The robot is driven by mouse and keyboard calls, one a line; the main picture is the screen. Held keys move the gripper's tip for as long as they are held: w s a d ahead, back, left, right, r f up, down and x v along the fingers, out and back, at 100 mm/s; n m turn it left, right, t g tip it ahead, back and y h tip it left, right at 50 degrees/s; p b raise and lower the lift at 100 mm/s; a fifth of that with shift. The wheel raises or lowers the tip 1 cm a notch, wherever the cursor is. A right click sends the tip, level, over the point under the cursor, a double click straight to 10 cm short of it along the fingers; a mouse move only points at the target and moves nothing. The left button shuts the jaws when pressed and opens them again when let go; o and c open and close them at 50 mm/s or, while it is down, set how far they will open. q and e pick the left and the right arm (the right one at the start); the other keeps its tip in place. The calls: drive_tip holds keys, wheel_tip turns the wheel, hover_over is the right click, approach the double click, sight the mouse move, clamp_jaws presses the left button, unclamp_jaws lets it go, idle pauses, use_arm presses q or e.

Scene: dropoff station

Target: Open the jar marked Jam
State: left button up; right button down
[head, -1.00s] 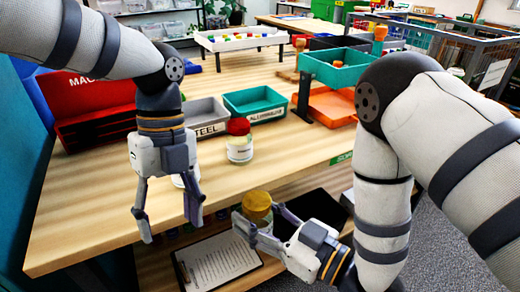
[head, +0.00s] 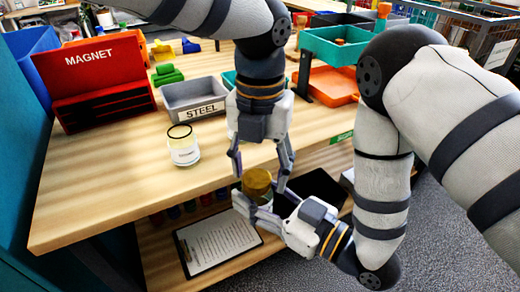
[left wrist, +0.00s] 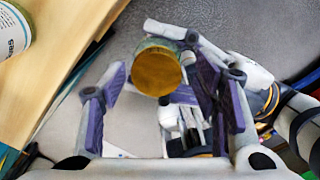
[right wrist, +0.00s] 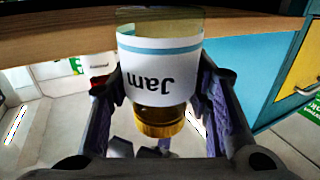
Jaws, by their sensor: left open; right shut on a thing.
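The Jam jar (head: 262,203) has a yellow-gold lid (head: 257,180) and is held just off the table's front edge. Its white label with a blue band reads Jam in the right wrist view (right wrist: 155,72), where it appears upside down. My right gripper (head: 264,196) is shut on the jar's body from the side. My left gripper (head: 261,168) is open and points down above the jar, with a finger on either side of the lid. The left wrist view shows the lid (left wrist: 158,72) between the open fingers, with no clear contact.
A jar with a black rim (head: 184,147) stands on the wooden table (head: 110,195). Behind are a grey STEEL bin (head: 193,97), a red MAGNET box (head: 95,75) and a teal tray (head: 340,45). A clipboard (head: 218,243) lies on the lower shelf.

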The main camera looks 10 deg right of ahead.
use_arm(q)
drive_tip(key=c, duration=1.2)
drive_tip(key=n, duration=1.4)
drive_tip(key=shift+a, duration=0.15)
drive_tip(key=n, duration=0.5)
drive_tip(key=shift+a, duration=0.1)
drive_tip(key=n, duration=0.4)
drive_tip(key=shift+r, duration=0.1)
drive_tip(key=n, duration=0.4)
drive_tip(key=shift+a, duration=0.1)
drive_tip(key=n, duration=0.4)
drive_tip(key=shift+s+n, duration=0.15)
drive_tip(key=shift+n, duration=0.15)
drive_tip(key=n, duration=0.3)
drive_tip(key=shift+n, duration=0.3)
drive_tip(key=n, duration=0.3)
drive_tip(key=shift+s, duration=0.1)
drive_tip(key=n, duration=0.4)
drive_tip(key=shift+r, duration=0.1)
drive_tip(key=n, duration=0.6)
drive_tip(key=shift+d+n, duration=0.2)
drive_tip(key=shift+n, duration=0.2)
drive_tip(key=n, duration=0.5)
drive_tip(key=shift+d, duration=0.1)
